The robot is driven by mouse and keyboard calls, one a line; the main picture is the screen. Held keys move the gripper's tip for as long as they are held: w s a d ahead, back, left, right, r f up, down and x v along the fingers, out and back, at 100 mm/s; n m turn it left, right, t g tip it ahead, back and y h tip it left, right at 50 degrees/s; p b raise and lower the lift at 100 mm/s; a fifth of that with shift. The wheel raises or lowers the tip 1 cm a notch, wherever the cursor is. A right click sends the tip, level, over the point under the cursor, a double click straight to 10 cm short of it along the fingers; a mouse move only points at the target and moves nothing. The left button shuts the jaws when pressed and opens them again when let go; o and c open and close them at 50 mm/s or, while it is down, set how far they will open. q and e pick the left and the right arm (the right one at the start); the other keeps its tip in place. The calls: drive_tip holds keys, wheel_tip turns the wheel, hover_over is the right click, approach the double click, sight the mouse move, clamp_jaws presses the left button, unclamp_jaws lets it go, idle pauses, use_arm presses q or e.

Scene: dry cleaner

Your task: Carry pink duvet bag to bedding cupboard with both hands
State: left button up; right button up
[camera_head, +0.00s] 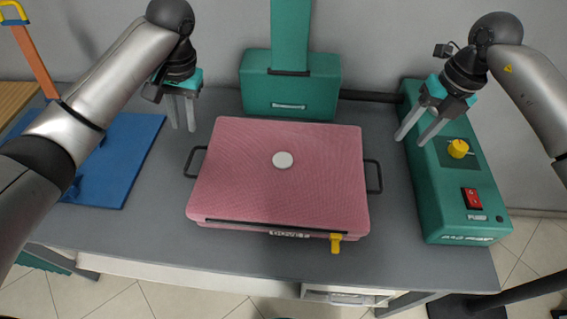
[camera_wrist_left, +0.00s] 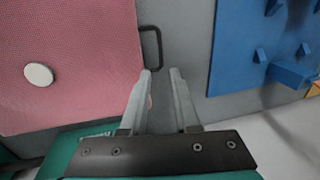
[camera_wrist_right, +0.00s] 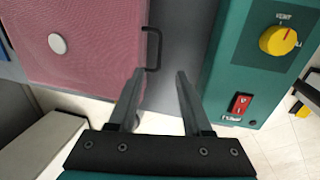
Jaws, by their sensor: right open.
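The pink duvet bag (camera_head: 270,180) lies flat on the grey table, with a white round disc on top and a label and yellow tag at its front edge. A dark handle sticks out on its left side (camera_head: 190,162) and another on its right side (camera_head: 375,177). My left gripper (camera_head: 183,128) is open and empty, above the table behind the left handle, which shows in the left wrist view (camera_wrist_left: 152,48). My right gripper (camera_head: 414,138) is open and empty, up and right of the right handle, which shows in the right wrist view (camera_wrist_right: 154,48). Neither gripper touches the bag.
A green machine box with a yellow knob and red switch (camera_head: 450,170) stands right of the bag. A green box with a column (camera_head: 290,85) stands behind it. A blue board (camera_head: 115,160) lies at the left. Table in front of the bag is clear. No cupboard is identifiable.

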use_arm(q)
approach(189, 160)
use_arm(e)
approach(380, 172)
use_arm(q)
drive_tip(key=f, duration=0.3)
drive_tip(key=a+f, duration=0.1)
drive_tip(key=f, duration=0.3)
drive_tip(key=a+f, duration=0.1)
drive_tip(key=f, duration=0.2)
drive_tip(key=shift+s+f, duration=0.1)
drive_tip(key=shift+f, duration=0.15)
use_arm(e)
drive_tip(key=f, duration=0.3)
drive_tip(key=a+f, duration=0.1)
drive_tip(key=f, duration=0.6)
drive_tip(key=shift+s+a+f, duration=0.15)
drive_tip(key=shift+a+f, duration=0.05)
drive_tip(key=shift+a, duration=0.2)
use_arm(q)
drive_tip(key=c, duration=0.4)
use_arm(e)
drive_tip(key=c, duration=0.4)
use_arm(q)
clamp_jaws()
use_arm(e)
clamp_jaws()
